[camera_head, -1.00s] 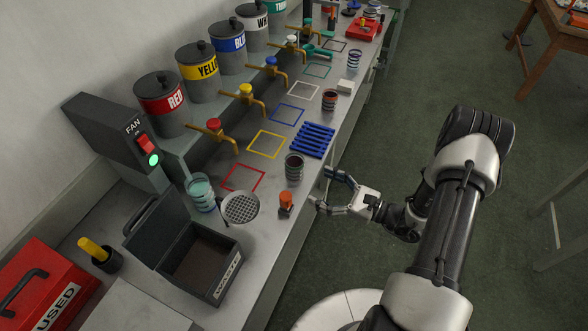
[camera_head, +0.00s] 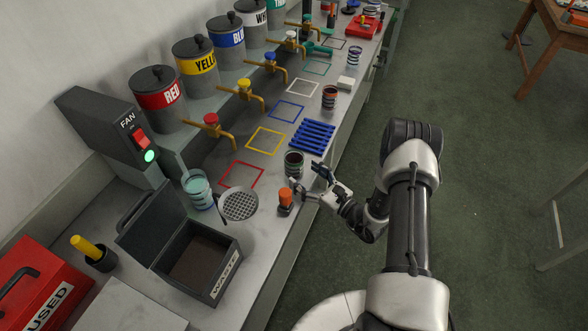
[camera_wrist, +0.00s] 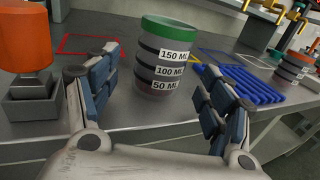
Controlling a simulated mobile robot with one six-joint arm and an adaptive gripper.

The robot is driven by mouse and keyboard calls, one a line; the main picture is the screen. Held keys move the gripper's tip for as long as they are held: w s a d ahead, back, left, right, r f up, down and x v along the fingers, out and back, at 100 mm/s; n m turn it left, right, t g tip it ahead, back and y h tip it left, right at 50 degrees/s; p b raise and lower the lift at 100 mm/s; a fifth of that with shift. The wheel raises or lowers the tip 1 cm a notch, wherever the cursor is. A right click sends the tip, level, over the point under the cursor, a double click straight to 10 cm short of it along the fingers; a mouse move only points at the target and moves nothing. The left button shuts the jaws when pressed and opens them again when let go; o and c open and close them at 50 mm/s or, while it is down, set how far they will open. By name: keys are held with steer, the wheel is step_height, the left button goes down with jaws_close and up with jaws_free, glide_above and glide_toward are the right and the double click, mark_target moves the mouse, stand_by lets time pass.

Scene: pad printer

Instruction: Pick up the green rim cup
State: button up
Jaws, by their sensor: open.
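The green rim cup (camera_head: 293,164) stands upright on the bench near its front edge, beside the blue rack. In the wrist view the cup (camera_wrist: 163,58) has a green rim, dark bands and labels reading 150 ML, 100 ML and 50 ML. A dark reddish content shows low in it. My gripper (camera_head: 310,180) is open at the bench edge, in front of the cup. In the wrist view the fingers of my gripper (camera_wrist: 160,100) stand to either side of the cup, which is ahead between them and appears not touched.
An orange-topped stamp-like object (camera_head: 285,200) stands close left of my gripper. A blue slatted rack (camera_head: 312,137) lies right behind the cup. A strainer (camera_head: 240,205) and a waste box (camera_head: 212,267) are further left. Another cup (camera_head: 329,97) stands beyond the rack.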

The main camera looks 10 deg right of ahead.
mark_target(300, 171)
steer(key=shift+b+x, duration=0.85)
steer(key=shift+x, duration=1.95)
steer(key=c, duration=1.2)
